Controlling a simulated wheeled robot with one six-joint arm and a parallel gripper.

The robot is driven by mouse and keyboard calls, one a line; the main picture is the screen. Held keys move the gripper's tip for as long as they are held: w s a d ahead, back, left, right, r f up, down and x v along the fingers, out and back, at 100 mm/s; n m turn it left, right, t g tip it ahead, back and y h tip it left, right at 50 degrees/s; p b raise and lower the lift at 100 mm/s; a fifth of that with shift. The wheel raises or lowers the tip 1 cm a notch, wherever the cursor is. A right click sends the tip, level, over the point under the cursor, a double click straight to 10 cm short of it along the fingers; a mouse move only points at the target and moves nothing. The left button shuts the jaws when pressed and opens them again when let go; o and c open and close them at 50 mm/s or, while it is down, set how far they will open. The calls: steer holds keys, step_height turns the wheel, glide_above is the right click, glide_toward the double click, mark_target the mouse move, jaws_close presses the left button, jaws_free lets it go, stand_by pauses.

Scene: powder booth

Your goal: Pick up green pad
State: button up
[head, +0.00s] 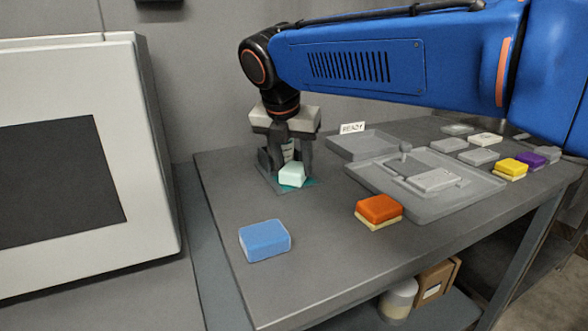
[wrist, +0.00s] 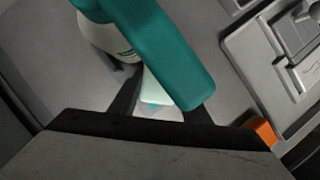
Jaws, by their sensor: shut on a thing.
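The green pad (head: 292,174) is a pale mint block near the back left of the grey table in the head view. My gripper (head: 287,165) points down over it, its dark fingers on either side. The gripper is shut on the pad, low over the table; I cannot tell whether the pad touches the surface. In the wrist view the pad (wrist: 155,92) shows as a pale sliver between the fingers (wrist: 162,98), partly hidden by a teal strip (wrist: 160,50).
A blue pad (head: 265,240) and an orange pad (head: 379,208) lie in front. A grey tray (head: 420,211) stands right, with yellow (head: 512,167) and purple (head: 530,159) pads beyond. A READY sign (head: 352,128) stands behind. A pale cabinet (head: 140,130) is left.

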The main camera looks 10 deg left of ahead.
mark_target(295, 169)
steer(key=shift+s+d+r, duration=0.15)
steer(key=shift+s+r, duration=0.05)
steer(key=shift+r, duration=0.35)
step_height(295, 169, up, 10)
steer(key=r, duration=0.1)
steer(key=s+d, duration=1.1)
steer(key=s, duration=0.4)
steer(key=shift+s+d+f, duration=0.3)
steer(key=shift+d, duration=0.1)
steer(key=o, duration=0.6)
steer(key=shift+c, duration=0.2)
steer(key=c, duration=0.4)
